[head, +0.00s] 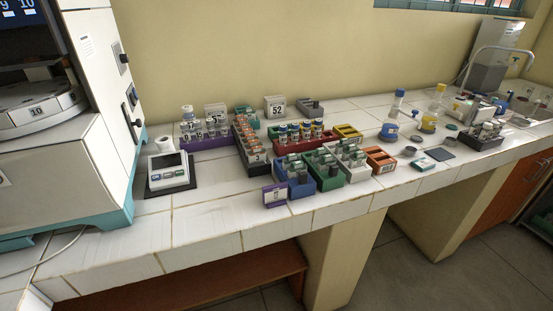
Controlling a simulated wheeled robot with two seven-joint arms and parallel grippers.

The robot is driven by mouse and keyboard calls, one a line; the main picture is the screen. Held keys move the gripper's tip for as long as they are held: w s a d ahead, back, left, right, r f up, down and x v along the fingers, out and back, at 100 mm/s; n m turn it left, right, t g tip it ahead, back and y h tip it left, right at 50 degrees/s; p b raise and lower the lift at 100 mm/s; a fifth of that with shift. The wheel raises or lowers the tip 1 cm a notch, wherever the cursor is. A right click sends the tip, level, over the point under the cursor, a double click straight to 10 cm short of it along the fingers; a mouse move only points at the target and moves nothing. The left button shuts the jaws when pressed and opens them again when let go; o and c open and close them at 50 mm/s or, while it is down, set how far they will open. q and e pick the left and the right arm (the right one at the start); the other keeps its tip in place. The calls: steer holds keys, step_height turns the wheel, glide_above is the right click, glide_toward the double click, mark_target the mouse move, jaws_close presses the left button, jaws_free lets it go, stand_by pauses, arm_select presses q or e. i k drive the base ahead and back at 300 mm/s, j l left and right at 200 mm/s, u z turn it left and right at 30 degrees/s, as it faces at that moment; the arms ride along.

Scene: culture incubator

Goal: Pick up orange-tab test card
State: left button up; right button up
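I cannot pick out a test card with an orange tab for certain at this size. A small orange holder (380,160) stands at the right end of the cluster of racks on the white tiled bench. Small flat card-like pieces, one teal and white (424,164) and one dark (438,154), lie on the bench to its right; no orange tab shows on them. Neither of my grippers is in view.
A large white machine (85,150) fills the left. A small white device (168,171) stands beside it. Green (297,188), blue (327,176) and purple (275,195) holders crowd the bench's middle. Bottles (391,125) stand further right. The front-left bench is clear.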

mark_target(257, 154)
steer(key=i+l+u, duration=0.2)
steer(key=l+u, duration=0.15)
steer(key=i+l+u, duration=0.15)
steer(key=l+u, duration=0.55)
steer(key=i+l, duration=0.05)
steer(key=l, duration=0.05)
